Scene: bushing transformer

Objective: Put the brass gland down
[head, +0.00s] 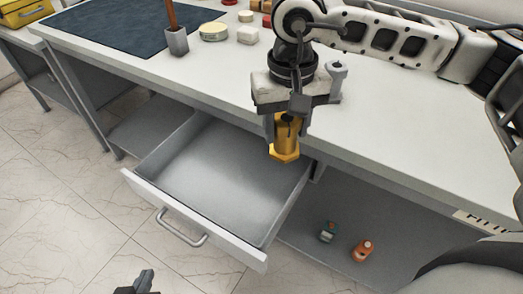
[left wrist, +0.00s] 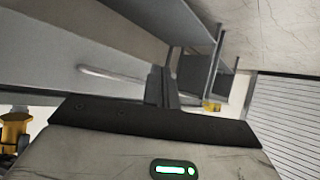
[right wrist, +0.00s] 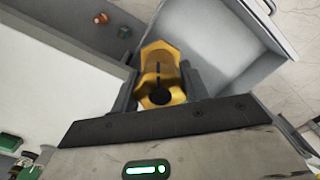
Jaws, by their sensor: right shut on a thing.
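The brass gland (head: 286,145) is a gold, flanged cylinder with a hexagonal end. My right gripper (head: 284,116) is shut on it and holds it in the air over the right part of the open drawer (head: 218,165), by the table's front edge. In the right wrist view the gland (right wrist: 160,75) sits between the fingers, its hole facing the camera and the drawer behind it. The drawer is grey inside and looks empty. My left gripper (head: 142,283) is low in front of the drawer; its fingers (left wrist: 161,86) are together with nothing between them.
The white tabletop (head: 420,150) is clear at right. A dark mat (head: 110,38), a grey holder (head: 177,41), a round tin (head: 213,32) and a pale block (head: 248,35) are at the back. An orange item (head: 362,251) and a dark item (head: 328,232) lie on the lower shelf.

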